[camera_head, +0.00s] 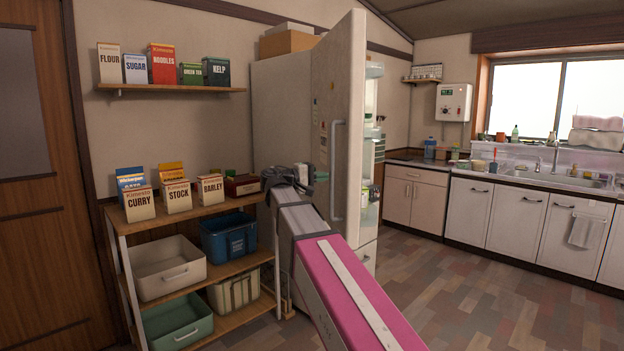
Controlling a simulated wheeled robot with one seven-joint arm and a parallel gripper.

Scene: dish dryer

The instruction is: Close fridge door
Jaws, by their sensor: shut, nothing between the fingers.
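The fridge door (346,110) is white and stands open, swung out from the fridge body (283,115). Its outer face, with a long vertical handle (337,172), is turned toward me. Shelves with items (372,140) show beyond its right edge. My pink and grey arm reaches from the bottom right toward the door's outer side. My gripper (314,176) is small and dark at the arm's far end, low beside the outer face and left of the handle. It is shut and holds nothing. Whether it touches the door cannot be told.
A wooden rack (205,212) with boxes and bins stands left of my arm. A wall shelf (170,89) with food boxes hangs above it. White kitchen cabinets (515,215) and a sink line the right wall. The tiled floor (470,285) on the right is clear.

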